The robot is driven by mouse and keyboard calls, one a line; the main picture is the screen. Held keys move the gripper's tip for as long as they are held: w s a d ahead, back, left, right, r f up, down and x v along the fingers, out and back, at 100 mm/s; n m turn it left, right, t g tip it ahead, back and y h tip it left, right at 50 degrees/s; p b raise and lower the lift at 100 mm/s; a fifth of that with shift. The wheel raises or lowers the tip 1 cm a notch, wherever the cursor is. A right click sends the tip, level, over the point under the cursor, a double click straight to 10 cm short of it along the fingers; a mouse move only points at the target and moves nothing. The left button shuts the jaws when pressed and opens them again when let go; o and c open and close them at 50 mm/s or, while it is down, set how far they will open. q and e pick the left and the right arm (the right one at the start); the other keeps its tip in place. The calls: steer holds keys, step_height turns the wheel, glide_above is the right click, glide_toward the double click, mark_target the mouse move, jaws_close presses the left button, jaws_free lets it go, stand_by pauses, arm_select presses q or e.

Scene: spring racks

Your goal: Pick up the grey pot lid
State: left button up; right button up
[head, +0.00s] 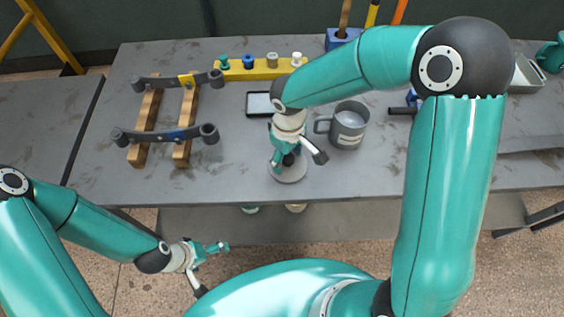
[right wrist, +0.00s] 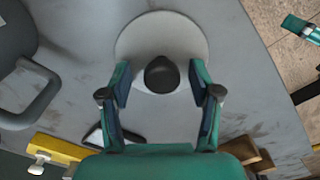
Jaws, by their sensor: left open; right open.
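The grey pot lid (head: 291,175) is a round disc with a black knob, lying flat on the grey table near its front edge. My right gripper (head: 297,160) is right over it and partly hides it. In the right wrist view the lid (right wrist: 139,40) shows as a pale disc, and its dark knob (right wrist: 161,74) lies between the two spread fingers of my right gripper (right wrist: 160,80), with a gap on each side. My left gripper (head: 212,270) is open and empty, in front of the table and below its edge.
A grey mug (head: 348,127) stands right of the lid. A dark-framed tablet (head: 259,104) lies behind it. A yellow rack (head: 236,72) with several pegs is at the back. The table between springs and lid is clear.

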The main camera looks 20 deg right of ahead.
jaws_close()
steer(key=shift+r, duration=0.15)
